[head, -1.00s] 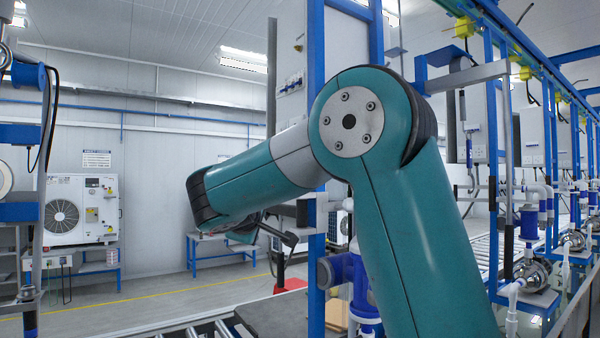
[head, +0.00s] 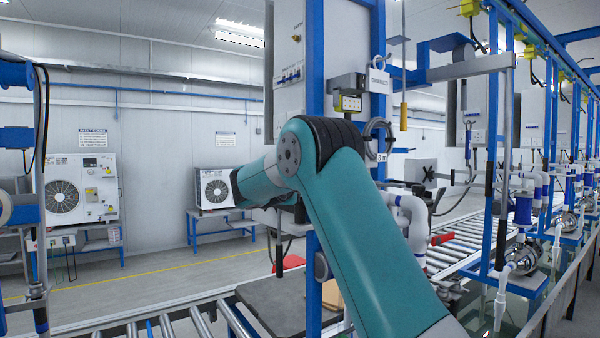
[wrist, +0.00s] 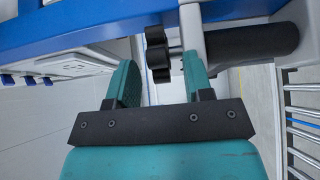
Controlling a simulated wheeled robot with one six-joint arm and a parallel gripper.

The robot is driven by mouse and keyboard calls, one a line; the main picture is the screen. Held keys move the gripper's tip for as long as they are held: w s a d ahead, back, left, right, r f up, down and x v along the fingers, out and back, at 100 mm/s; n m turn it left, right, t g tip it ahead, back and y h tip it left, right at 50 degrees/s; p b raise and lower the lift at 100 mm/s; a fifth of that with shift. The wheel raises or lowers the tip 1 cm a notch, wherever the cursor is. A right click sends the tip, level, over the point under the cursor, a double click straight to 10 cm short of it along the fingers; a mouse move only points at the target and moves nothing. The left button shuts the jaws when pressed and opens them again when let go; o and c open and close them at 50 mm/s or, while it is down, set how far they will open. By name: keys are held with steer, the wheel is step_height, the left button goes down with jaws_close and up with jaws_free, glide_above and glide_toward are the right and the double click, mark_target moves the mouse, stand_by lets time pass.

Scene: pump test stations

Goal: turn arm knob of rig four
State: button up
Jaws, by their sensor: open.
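In the wrist view a black lobed knob (wrist: 157,54) sits on a short shaft at the side of a light grey arm (wrist: 192,32). My gripper (wrist: 160,76) is open, with its two teal fingers apart. The knob shows between the fingertips, nearer the right one; I cannot tell whether either finger touches it. A black cylindrical grip (wrist: 252,44) extends right from the grey arm. In the head view my own arm bends left and hides the gripper and this knob. No rig number is readable.
A blue beam (wrist: 90,22) crosses above the fingers in the wrist view. In the head view a blue post (head: 315,130) stands close behind my arm. A roller conveyor (head: 465,235) and pump stations are at right. Open floor (head: 150,285) lies at left.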

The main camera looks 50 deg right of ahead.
steer(key=shift+p+x, duration=0.6)
steer(key=shift+x, duration=1.2)
jaws_close()
